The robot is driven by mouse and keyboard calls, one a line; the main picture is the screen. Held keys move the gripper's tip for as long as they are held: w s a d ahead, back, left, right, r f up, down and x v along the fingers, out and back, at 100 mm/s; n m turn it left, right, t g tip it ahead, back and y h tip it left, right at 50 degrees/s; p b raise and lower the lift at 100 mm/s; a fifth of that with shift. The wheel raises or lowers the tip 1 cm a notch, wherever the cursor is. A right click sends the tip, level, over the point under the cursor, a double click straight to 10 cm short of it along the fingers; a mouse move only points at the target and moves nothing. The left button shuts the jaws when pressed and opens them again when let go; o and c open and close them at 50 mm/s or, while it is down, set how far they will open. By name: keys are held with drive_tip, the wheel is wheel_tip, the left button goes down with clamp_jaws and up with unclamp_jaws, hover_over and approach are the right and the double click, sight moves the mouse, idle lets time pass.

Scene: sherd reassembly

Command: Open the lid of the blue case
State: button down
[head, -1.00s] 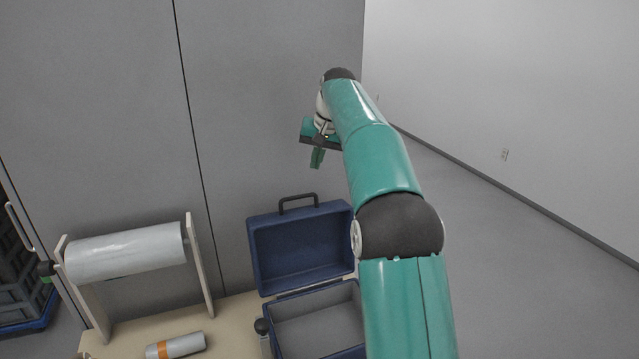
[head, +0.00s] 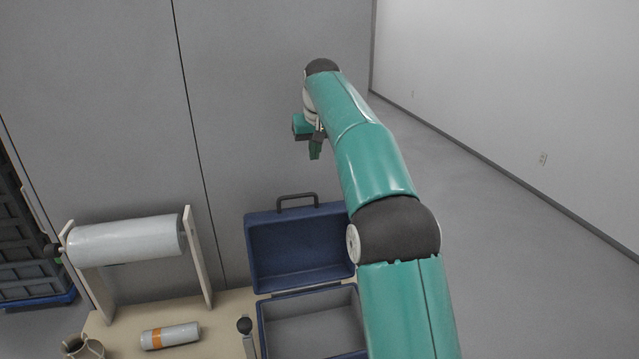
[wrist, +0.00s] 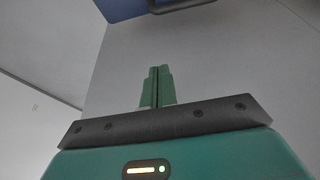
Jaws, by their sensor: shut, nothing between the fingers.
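The blue case (head: 262,333) sits on the table with its lid (head: 298,249) standing up and tilted back, so its empty-looking grey inside shows. A dark handle (head: 297,198) is on the lid's upper edge. My arm hides part of the case's right side. My gripper (head: 315,151) is above the lid and apart from it in the head view. In the wrist view its green fingers (wrist: 157,88) are together with nothing between them. A blue strip of the lid (wrist: 122,8) and a dark handle bar (wrist: 182,5) show at the top of the wrist view.
A pale roll on a wooden stand (head: 128,240) is on the table's left. A grey cylinder with an orange band (head: 170,336), a small basket-like pot (head: 84,347) and a dark-knobbed tool (head: 246,330) lie near the front. Dark crates (head: 25,245) stand far left. A grey wall is behind.

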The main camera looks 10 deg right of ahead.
sight(309, 178)
drive_tip(key=x, duration=0.6)
drive_tip(key=a+x, duration=0.1)
drive_tip(key=x, duration=0.3)
drive_tip(key=s, duration=0.3)
drive_tip(key=shift+s+r, duration=0.1)
drive_tip(key=shift+r, duration=0.05)
drive_tip(key=shift+s+d, duration=0.1)
drive_tip(key=shift+s, duration=0.4)
drive_tip(key=shift+w, duration=0.1)
